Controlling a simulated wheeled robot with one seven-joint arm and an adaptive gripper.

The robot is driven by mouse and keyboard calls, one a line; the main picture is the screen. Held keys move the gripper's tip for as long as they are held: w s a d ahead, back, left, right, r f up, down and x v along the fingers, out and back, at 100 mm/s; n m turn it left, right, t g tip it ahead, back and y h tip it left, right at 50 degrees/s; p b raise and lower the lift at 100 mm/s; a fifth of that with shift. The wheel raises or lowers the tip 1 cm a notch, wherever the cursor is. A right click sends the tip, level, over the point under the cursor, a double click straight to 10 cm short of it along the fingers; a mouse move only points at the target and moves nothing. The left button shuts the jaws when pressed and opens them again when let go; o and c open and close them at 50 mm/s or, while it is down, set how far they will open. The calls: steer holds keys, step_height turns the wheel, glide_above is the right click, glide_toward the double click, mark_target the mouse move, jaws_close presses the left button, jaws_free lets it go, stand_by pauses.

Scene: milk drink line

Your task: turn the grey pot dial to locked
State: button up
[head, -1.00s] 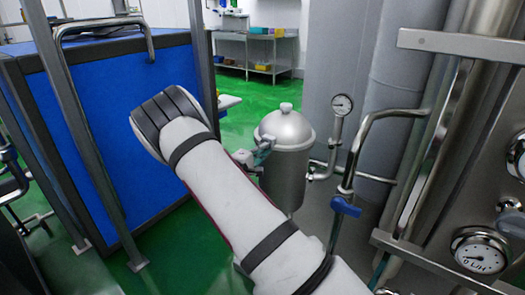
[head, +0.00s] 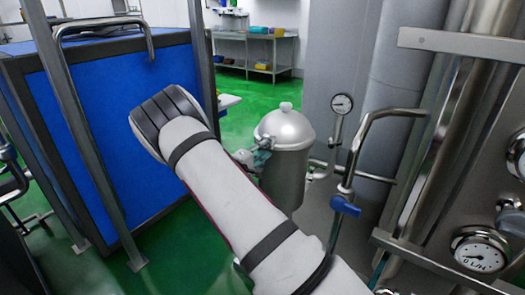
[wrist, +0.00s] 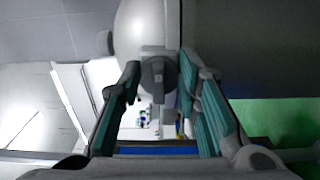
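The pot (head: 288,165) is a silver, domed vessel standing upright behind my forearm in the head view. Its pale rounded body also shows at the top of the wrist view (wrist: 140,35). The grey dial (wrist: 153,80) is a round knob with a raised bar, on a grey mount on the pot's side. The bar looks roughly upright in the wrist view. My gripper (wrist: 158,84) is open, with its teal-padded fingers on either side of the dial. I cannot tell if either finger touches it. In the head view my gripper (head: 261,157) is at the pot's left side, partly hidden by my arm.
A pipe with a blue-handled valve (head: 345,207) and a pressure gauge (head: 342,104) stand right of the pot. Steel machinery with a dial gauge (head: 480,250) fills the right. A blue-panelled frame (head: 115,130) is at left. Green floor is open behind.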

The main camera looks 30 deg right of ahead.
steer(key=v, duration=1.2)
steer(key=shift+r, duration=0.1)
